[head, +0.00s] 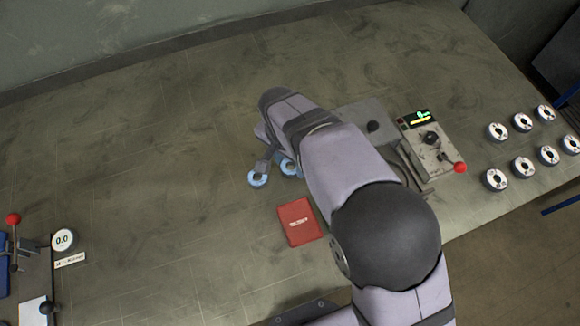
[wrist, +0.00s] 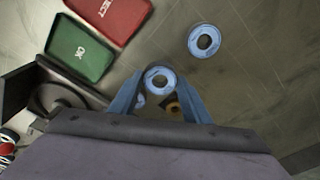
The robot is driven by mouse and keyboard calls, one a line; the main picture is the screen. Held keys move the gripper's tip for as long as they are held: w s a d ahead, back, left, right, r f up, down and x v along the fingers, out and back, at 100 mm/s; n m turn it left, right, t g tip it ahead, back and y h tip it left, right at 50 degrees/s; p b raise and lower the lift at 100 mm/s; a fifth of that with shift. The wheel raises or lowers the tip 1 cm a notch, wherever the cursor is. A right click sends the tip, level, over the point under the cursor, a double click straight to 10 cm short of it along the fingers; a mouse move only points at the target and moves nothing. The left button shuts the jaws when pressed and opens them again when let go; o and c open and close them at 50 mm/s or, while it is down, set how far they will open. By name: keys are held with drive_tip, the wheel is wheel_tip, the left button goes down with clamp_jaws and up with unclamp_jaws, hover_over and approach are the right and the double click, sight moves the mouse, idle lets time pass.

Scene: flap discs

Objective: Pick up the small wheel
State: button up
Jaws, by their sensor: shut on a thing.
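A small blue and pale disc-shaped wheel (wrist: 149,78) sits between the fingertips of my gripper (wrist: 160,84) in the wrist view. Both blue fingers are shut on it, one on each side. In the head view the held wheel (head: 289,169) shows only partly beside my arm. A second blue disc (wrist: 192,43) lies on the table apart from the gripper, up and to the right in the wrist view. It also shows in the head view (head: 251,181). Whether the held wheel touches the table I cannot tell.
A red REJECT tray (wrist: 112,16) and a green OK tray (wrist: 80,50) lie left of the gripper in the wrist view. A control box (head: 432,142) with a red-knobbed lever stands right of my arm. Several discs (head: 497,132) stand at the far right. The table's left middle is clear.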

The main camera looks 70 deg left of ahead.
wheel_tip(320, 180, up, 7)
drive_tip(key=b, duration=0.2)
drive_tip(key=w+d+r+m+p, duration=0.1)
drive_tip(key=w+r+m+p, duration=0.15)
drive_tip(key=w, duration=0.45)
drive_tip(key=w+d+r+m+p, duration=0.1)
drive_tip(key=w+d+r+p, duration=0.15)
drive_tip(key=w, duration=0.35)
drive_tip(key=w+d+f+p, duration=0.1)
drive_tip(key=w+d, duration=0.1)
drive_tip(key=w, duration=0.1)
drive_tip(key=w+d+f+m+p, duration=0.1)
drive_tip(key=w+d, duration=0.1)
drive_tip(key=d, duration=0.1)
drive_tip(key=w+d+f+m+p, duration=0.1)
drive_tip(key=w+d+f, duration=0.1)
drive_tip(key=w+d, duration=0.1)
drive_tip(key=shift+w+m+h, duration=0.25)
drive_tip(key=shift+w+h, duration=0.05)
drive_tip(key=shift+w, duration=0.05)
drive_tip(key=shift+w+a, duration=0.15)
drive_tip(key=shift+a, duration=0.15)
drive_tip(key=shift+f, duration=0.1)
drive_tip(key=shift+f+b, duration=1.2)
drive_tip(key=shift+f, duration=0.45)
